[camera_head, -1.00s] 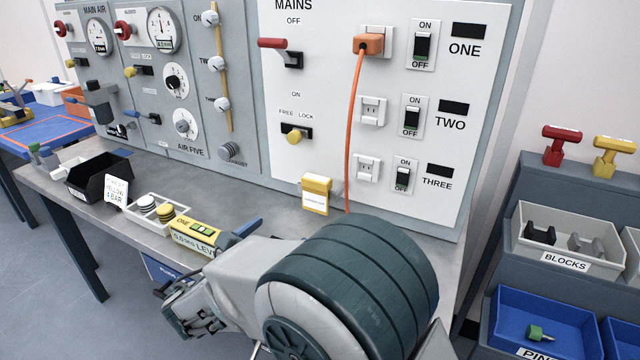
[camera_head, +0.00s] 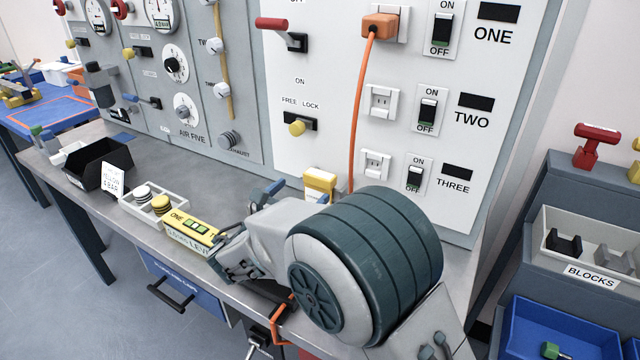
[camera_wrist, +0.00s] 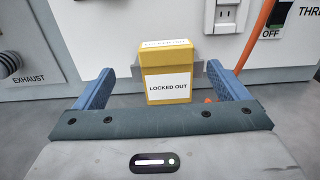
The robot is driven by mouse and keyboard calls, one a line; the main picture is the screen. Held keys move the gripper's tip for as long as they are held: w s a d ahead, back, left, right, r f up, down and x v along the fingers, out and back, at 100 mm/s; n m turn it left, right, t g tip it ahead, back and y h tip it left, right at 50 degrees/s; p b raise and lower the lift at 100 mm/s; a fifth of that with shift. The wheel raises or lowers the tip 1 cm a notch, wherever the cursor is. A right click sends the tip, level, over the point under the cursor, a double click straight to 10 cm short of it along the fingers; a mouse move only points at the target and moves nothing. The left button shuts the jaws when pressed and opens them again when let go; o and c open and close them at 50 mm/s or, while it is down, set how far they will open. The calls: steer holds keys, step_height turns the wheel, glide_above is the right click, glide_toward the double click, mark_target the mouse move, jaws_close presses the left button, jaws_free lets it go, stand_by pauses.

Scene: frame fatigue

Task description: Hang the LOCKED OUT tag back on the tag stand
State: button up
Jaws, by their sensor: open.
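The yellow LOCKED OUT tag (camera_wrist: 168,88) stands upright on the bench in the wrist view, with a white label on its front. A second white label shows on the yellow top behind it; I cannot tell where tag and stand divide. The yellow piece also shows in the head view (camera_head: 320,181), partly hidden by my arm. My gripper (camera_wrist: 165,72) is open, with one blue finger on each side of the tag. I see a gap on both sides in the picture. In the head view, one blue finger of my gripper (camera_head: 275,187) shows left of the yellow piece.
The switch panel (camera_head: 335,110) rises close behind the tag, with an orange cable (camera_head: 357,110) hanging down. A yellow level (camera_head: 190,226), a white tray (camera_head: 135,210) and a black bin (camera_head: 95,165) are to the left. Bench between bin and panel is clear.

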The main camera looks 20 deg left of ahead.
mark_target(316, 182)
steer(key=shift+w+d, duration=0.2)
steer(key=shift+w, duration=0.7)
steer(key=shift+w+d, duration=0.2)
steer(key=shift+w, duration=0.7)
steer(key=shift+w+d, duration=0.2)
steer(key=shift+w, duration=0.7)
steer(key=c, duration=1.1)
